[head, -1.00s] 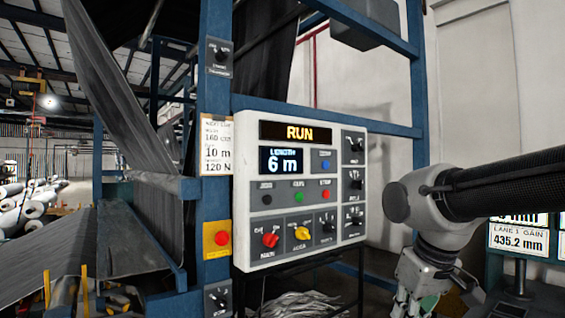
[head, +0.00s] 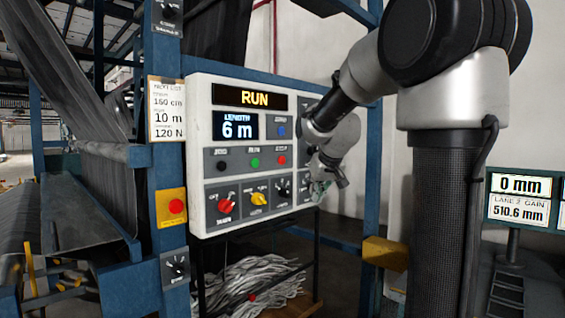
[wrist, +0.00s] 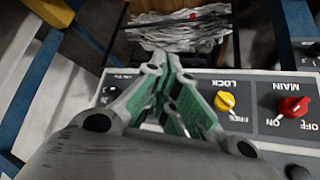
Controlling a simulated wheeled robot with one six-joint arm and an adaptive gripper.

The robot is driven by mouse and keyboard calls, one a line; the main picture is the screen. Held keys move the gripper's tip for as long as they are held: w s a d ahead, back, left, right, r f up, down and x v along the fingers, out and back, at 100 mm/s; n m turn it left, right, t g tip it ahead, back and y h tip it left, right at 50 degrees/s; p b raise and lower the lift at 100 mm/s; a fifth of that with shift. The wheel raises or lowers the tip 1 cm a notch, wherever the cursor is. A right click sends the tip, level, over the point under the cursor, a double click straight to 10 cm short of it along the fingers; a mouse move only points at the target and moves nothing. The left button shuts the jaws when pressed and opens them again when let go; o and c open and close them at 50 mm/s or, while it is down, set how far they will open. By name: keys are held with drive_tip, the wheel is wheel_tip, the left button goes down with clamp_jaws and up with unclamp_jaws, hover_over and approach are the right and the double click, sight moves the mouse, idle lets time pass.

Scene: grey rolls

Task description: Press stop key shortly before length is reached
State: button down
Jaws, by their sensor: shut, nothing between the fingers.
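The control panel (head: 198,140) shows RUN on its upper display (head: 254,97) and LENGTH 6 m on the display below (head: 238,125). The red stop key (head: 282,159) sits at the right end of the key row, beside the green key (head: 254,162) and the black key (head: 221,165). My gripper (head: 318,188) is shut and empty at the panel's right side, to the right of and below the stop key. The wrist view shows my gripper's green-padded fingers (wrist: 165,85) over the panel; the stop key cannot be made out there.
A card (head: 166,112) reads 10 m. A red button (head: 176,206) on a yellow plate is left of the panel. Red (head: 225,205) and yellow (head: 258,198) knobs sit below the keys. A blue frame post (head: 372,190) stands right of my gripper.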

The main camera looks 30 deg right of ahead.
sight(282, 160)
drive_tip(key=w+d+r+t, duration=0.1)
drive_tip(key=w+r+t, duration=0.2)
drive_tip(key=w+r, duration=0.2)
wheel_tip(282, 160, up, 2)
drive_tip(key=shift+w+r+h, duration=0.15)
drive_tip(key=shift+w+h, duration=0.05)
drive_tip(key=shift+h, duration=0.1)
drive_tip(key=shift+w+a, duration=0.5)
drive_tip(key=shift+w, duration=0.9)
drive_tip(key=shift+w+a, duration=0.45)
drive_tip(key=shift+w, duration=0.9)
drive_tip(key=shift+w+a, duration=0.5)
drive_tip(key=shift+w, duration=0.9)
drive_tip(key=shift+w, duration=0.15)
drive_tip(key=shift+w+a, duration=0.1)
drive_tip(key=shift+w, duration=0.15)
drive_tip(key=shift+w+a, duration=0.2)
drive_tip(key=shift+w, duration=0.15)
drive_tip(key=shift+s+d, duration=0.1)
drive_tip(key=shift+s, duration=0.05)
drive_tip(key=shift+s+d, duration=0.2)
drive_tip(key=shift+s, duration=0.4)
